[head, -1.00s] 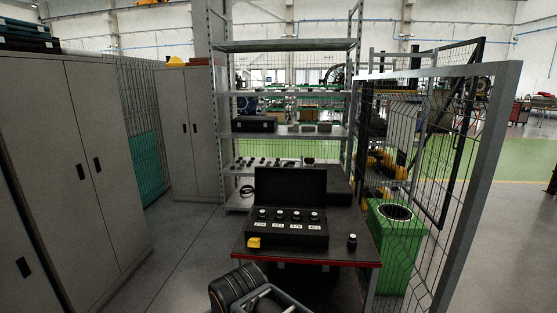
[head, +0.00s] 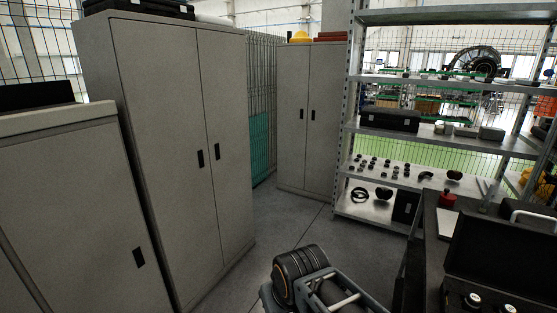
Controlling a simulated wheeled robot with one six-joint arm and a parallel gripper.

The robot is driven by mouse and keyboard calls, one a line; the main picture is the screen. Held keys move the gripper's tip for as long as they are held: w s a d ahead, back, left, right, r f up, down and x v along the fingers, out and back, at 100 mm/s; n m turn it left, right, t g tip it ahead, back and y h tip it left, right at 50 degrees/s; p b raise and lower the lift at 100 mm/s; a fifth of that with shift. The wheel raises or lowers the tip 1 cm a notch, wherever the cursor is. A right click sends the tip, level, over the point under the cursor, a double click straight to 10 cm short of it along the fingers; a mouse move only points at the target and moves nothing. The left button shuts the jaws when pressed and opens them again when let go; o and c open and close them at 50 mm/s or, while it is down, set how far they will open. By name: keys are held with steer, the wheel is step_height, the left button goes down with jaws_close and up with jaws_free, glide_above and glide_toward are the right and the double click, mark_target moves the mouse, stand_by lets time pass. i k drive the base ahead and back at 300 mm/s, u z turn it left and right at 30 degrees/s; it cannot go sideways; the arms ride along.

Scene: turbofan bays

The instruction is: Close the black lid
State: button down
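The black lid (head: 508,243) stands raised at the lower right of the head view, cut off by the right edge. It belongs to a black case whose dark knobs with white-ringed tops (head: 474,300) show below it at the bottom edge. The case's front and most of its inside are out of frame. My arm, black with an orange ring, shows at the bottom centre, well left of the lid and apart from it. Its end with grey bars, seemingly my gripper (head: 338,296), runs off the bottom edge, and its fingertips cannot be made out.
The dark table (head: 418,240) under the case is at the right. Behind it stands a metal shelf rack (head: 375,208) with small parts. Tall grey cabinets (head: 160,150) line the left, and another grey cabinet (head: 308,120) stands at the back. Grey floor (head: 290,225) between is clear.

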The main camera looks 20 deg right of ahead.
mark_target(511, 256)
steer(key=z, duration=0.25)
steer(key=i, duration=1.65)
steer(key=z, duration=1.7)
steer(key=i, duration=1.2)
steer(key=z, duration=1)
